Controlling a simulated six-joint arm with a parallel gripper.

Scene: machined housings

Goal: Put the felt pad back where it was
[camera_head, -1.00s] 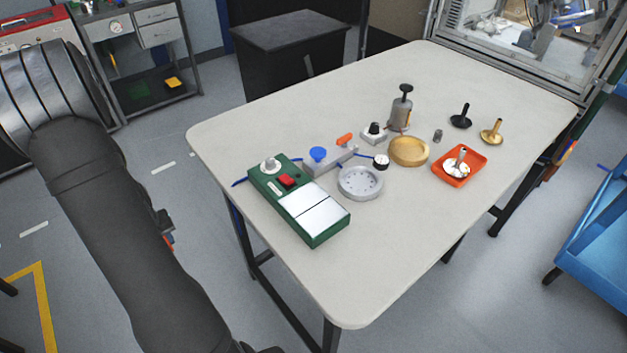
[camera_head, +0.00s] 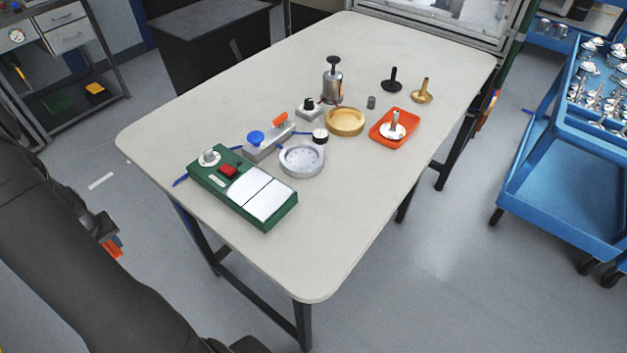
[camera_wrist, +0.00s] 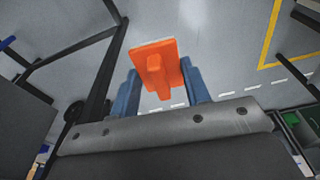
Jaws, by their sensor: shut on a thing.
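My gripper (camera_wrist: 160,72) has two blue fingers and is shut on an orange block with a ridge-like grip and a paler edge, which I take to be the felt pad (camera_wrist: 150,53). In the head view my gripper (camera_head: 107,230) is at the left, beyond the table's left edge and above the floor. A bit of the orange pad (camera_head: 113,250) shows there beside my dark arm. The pad touches nothing but the fingers. Its face away from the wrist camera is hidden.
The pale table (camera_head: 370,210) holds a green box (camera_head: 240,192), a grey round housing (camera_head: 302,160), a brass ring (camera_head: 345,121), an orange tray (camera_head: 380,138) with a silver part, and a dark-topped pump (camera_head: 332,85). The table's front is bare. A blue trolley (camera_head: 560,180) stands right.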

